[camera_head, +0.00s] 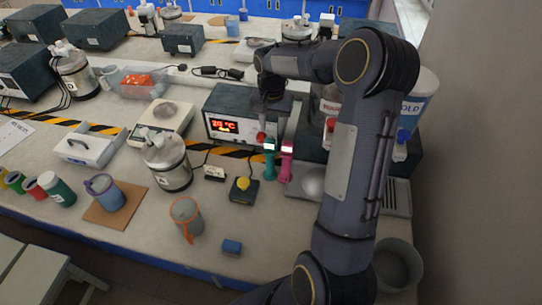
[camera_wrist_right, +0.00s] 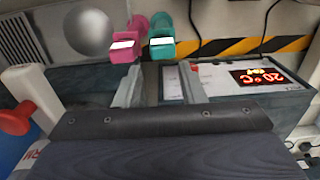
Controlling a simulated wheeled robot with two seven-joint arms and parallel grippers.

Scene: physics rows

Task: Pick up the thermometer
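Two handheld devices with small lit screens, which look like thermometers, stand side by side on the bench: a teal one (camera_head: 269,160) and a pink one (camera_head: 286,163). In the right wrist view the pink one (camera_wrist_right: 123,46) and the teal one (camera_wrist_right: 162,43) appear just beyond my fingertips. My right gripper (camera_head: 271,100) is above the grey box with the red display, behind the two devices. In its wrist view the gripper (camera_wrist_right: 160,80) has its fingers apart with nothing held between them. My left gripper is not in view.
The grey box (camera_head: 233,102) shows a red 20 °C reading. A silver dome (camera_head: 312,181) and red and blue dispensers stand right. Bare bench lies around the blue block.

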